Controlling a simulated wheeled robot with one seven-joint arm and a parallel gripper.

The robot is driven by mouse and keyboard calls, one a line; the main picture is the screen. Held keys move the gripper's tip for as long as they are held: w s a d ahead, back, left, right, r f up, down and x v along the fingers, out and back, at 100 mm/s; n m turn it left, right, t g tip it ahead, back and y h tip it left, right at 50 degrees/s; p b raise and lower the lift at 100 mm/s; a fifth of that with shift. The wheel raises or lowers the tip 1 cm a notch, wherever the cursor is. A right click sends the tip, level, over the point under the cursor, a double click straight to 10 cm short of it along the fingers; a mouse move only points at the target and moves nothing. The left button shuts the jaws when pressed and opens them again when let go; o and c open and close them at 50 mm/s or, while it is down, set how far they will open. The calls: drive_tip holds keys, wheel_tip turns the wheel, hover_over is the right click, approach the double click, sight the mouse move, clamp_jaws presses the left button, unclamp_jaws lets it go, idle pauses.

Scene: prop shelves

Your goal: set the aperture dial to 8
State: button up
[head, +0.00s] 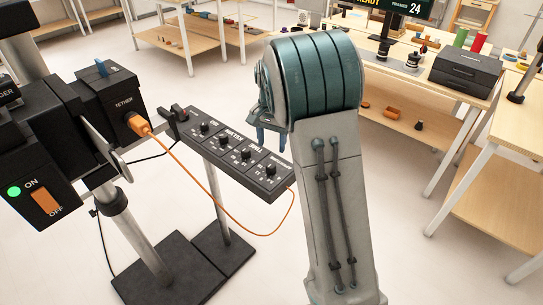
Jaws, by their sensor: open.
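A black control panel (232,152) with a row of several small black dials stands on a grey post at the middle left. My gripper (271,138) shows in part behind my arm, with bluish fingers pointing down over the far edge of the panel. It is open and seems to hold nothing. My arm hides part of the gripper, and I cannot tell whether it touches the panel.
A black box marked TETHER (114,103) with an orange cable (207,189) stands left of the panel. A switch box with an orange ON/OFF switch (45,202) is at far left. Wooden tables with a black case (465,73) stand behind at right. Floor is clear between.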

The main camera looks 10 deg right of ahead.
wheel_tip(320, 180, up, 5)
drive_tip(key=shift+r, duration=0.15)
idle(0.3)
drive_tip(key=s+r+n+t, duration=0.1)
drive_tip(key=s+n+t, duration=0.2)
drive_tip(key=s, duration=2.5)
drive_tip(key=n, duration=0.4)
drive_tip(key=shift+a+r+n, duration=0.15)
drive_tip(key=shift+r+n, duration=0.1)
drive_tip(key=shift+n, duration=0.15)
